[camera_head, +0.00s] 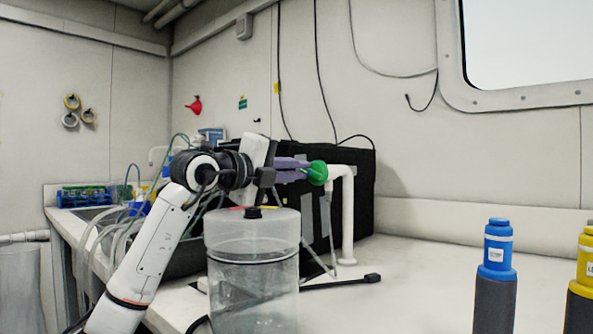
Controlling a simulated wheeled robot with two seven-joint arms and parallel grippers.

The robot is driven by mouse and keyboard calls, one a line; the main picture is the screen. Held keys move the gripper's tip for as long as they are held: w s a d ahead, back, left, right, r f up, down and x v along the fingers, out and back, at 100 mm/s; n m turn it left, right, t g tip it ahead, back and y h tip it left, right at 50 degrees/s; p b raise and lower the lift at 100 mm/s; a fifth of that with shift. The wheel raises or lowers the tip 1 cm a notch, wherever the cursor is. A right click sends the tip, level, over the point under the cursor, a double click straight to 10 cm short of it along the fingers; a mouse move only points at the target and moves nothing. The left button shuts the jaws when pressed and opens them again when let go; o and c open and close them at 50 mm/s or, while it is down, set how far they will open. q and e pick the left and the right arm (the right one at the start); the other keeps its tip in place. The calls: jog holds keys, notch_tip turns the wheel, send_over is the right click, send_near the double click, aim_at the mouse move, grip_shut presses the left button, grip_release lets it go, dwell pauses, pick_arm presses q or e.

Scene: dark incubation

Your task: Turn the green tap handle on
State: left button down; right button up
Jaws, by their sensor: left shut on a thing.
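The green tap handle (317,173) sits at the upper left end of a white pipe (347,215) that bends down to the counter. My left gripper (303,171) reaches in from the left, level with the handle. Its purple fingers are shut on the green handle. The fingertips partly cover the handle's left side, so the exact grip is hard to see. My right gripper is not in view.
A clear lidded container (252,265) stands in front of the arm. A black box (360,190) is behind the tap. Blue (497,250) and yellow-topped (584,265) bottles stand at right. The counter between is mostly clear.

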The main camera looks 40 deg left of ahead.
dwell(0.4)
pick_arm(q)
jog(key=c, duration=1.8)
grip_release()
jog(key=shift+s, duration=0.1)
jog(key=s, duration=0.6)
jog(key=s+a+b, duration=0.1)
jog(key=s, duration=0.3)
